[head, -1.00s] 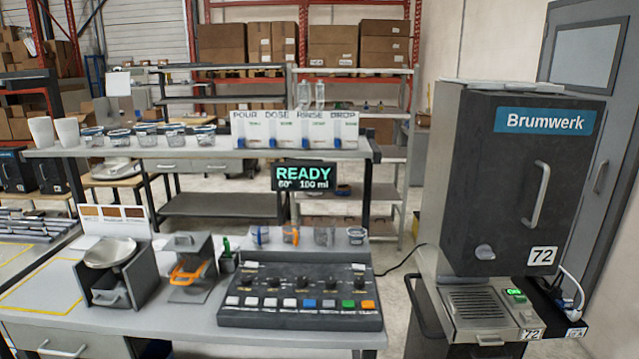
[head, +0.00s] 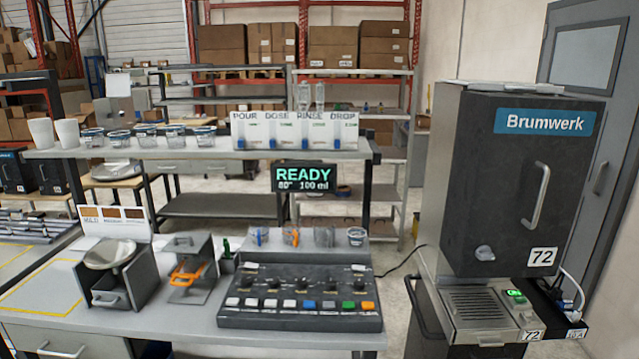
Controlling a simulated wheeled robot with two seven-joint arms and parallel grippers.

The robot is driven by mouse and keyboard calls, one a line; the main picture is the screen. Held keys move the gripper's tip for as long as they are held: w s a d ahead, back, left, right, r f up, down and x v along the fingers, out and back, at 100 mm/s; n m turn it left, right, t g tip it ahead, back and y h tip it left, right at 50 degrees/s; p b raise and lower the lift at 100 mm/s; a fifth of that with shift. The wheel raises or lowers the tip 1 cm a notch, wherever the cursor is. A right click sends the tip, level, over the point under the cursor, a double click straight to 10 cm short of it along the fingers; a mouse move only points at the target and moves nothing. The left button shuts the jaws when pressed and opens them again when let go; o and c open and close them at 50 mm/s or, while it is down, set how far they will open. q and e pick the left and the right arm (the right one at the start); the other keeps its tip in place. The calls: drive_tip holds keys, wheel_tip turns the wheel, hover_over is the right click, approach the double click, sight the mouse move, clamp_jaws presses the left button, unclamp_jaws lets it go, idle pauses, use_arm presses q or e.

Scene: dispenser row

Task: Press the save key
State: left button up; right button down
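The dark control panel (head: 300,296) lies on the front of the bench. A row of keys runs along its front edge: several white keys (head: 270,303), then a blue key (head: 309,304), a grey key (head: 328,305), a green key (head: 348,305) and an orange key (head: 367,306). The lettering at the keys is too small to read, so I cannot tell which one is the save key. Several dark knobs sit behind the keys. The display (head: 304,178) above reads READY, with what looks like 80° and 100 ml. Neither of my grippers is in view.
A grey scale-like unit (head: 112,272) and a stand with an orange handle (head: 187,270) are left of the panel. Clear cups (head: 324,237) stand behind it. A shelf (head: 200,152) with cups and labelled dispensers overhangs the bench. The Brumwerk machine (head: 510,180) stands right.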

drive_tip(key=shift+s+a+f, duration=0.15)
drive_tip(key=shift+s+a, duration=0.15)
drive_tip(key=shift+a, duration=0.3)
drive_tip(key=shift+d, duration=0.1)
